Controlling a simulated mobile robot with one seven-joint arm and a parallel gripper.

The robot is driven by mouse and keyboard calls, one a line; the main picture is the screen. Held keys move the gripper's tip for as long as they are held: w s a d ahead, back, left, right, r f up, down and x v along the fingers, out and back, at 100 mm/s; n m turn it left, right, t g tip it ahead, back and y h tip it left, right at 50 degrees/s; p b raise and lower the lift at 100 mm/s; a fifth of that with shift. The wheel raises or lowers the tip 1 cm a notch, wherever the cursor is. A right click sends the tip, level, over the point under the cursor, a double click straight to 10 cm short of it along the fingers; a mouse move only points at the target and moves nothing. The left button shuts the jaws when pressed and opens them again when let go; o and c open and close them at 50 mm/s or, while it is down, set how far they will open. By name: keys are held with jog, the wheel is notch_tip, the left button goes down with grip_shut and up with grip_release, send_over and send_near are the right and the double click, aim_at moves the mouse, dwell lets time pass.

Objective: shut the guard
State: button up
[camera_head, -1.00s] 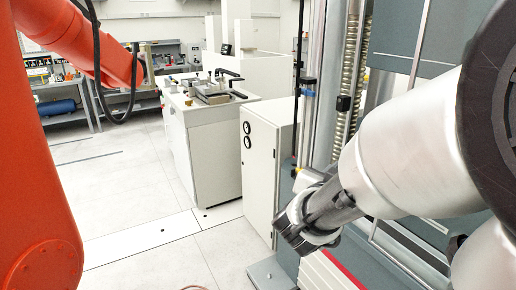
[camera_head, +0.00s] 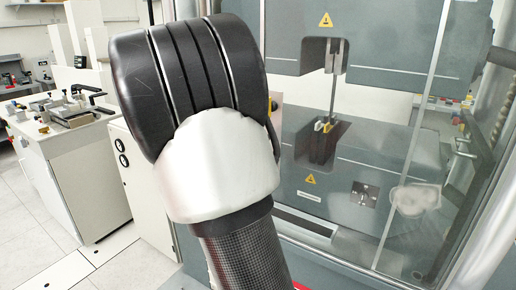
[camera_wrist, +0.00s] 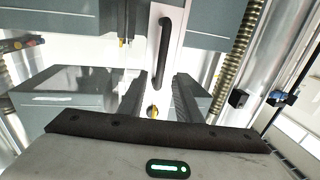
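The guard's clear panel (camera_head: 400,170), with a pale metal edge, stands in front of the grey testing machine (camera_head: 370,105) in the head view. I cannot tell how far open it is. In the wrist view a black bar handle (camera_wrist: 166,45) runs upright on a pale frame strip (camera_wrist: 179,30). My gripper (camera_wrist: 160,85) is open, with a dark finger on each side of the handle's lower end. The handle seems to lie ahead of the fingertips, and I see no contact. In the head view my arm hides the gripper.
A thin rod (camera_head: 333,92) joins the machine's upper and lower grips. A ribbed screw column (camera_wrist: 238,50) stands to the right in the wrist view. A white cabinet (camera_head: 143,190) and a bench with fixtures (camera_head: 75,175) stand left. Pale floor lies at lower left.

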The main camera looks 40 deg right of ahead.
jog(key=x, duration=0.6)
grip_shut()
